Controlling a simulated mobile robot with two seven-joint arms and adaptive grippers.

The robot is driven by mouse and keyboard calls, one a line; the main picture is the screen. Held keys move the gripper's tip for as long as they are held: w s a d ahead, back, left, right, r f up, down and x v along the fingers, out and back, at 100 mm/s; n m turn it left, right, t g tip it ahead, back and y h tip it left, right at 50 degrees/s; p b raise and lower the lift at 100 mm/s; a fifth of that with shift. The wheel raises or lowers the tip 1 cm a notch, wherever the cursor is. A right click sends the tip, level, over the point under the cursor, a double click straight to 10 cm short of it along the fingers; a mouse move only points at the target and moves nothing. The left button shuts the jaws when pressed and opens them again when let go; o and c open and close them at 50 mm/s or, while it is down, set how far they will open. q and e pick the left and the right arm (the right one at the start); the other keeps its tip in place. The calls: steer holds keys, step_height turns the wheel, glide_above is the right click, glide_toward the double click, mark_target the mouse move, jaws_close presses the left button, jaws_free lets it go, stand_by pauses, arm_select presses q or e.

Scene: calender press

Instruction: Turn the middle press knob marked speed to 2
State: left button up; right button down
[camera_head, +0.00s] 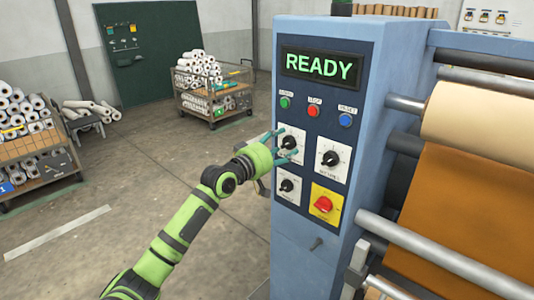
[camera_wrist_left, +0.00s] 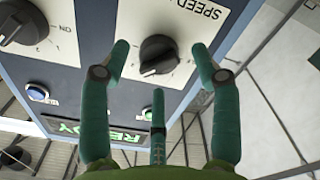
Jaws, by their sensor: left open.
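The speed knob (camera_wrist_left: 158,53) is a black dial on a white plate marked SPEED. It appears upside down in the wrist view; which number it points at is not readable. In the head view the same knob (camera_head: 289,142) is the upper left one on the press panel, partly covered by my fingers. My left gripper (camera_head: 288,144) is open, with its green-teal fingers reaching toward that plate. In the wrist view the two side fingertips (camera_wrist_left: 160,48) flank the knob, apart from it, and a third finger stands below. My right gripper is out of view.
The blue panel also carries another black knob (camera_head: 330,158) to the right, a lower black knob (camera_head: 287,185) and a red knob on yellow (camera_head: 323,204). Three buttons sit above, under the READY display (camera_head: 319,66). Rollers (camera_head: 480,115) stand at right.

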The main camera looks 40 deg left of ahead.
arm_select(q)
steer(key=s+a, duration=0.1)
steer(key=s, duration=1)
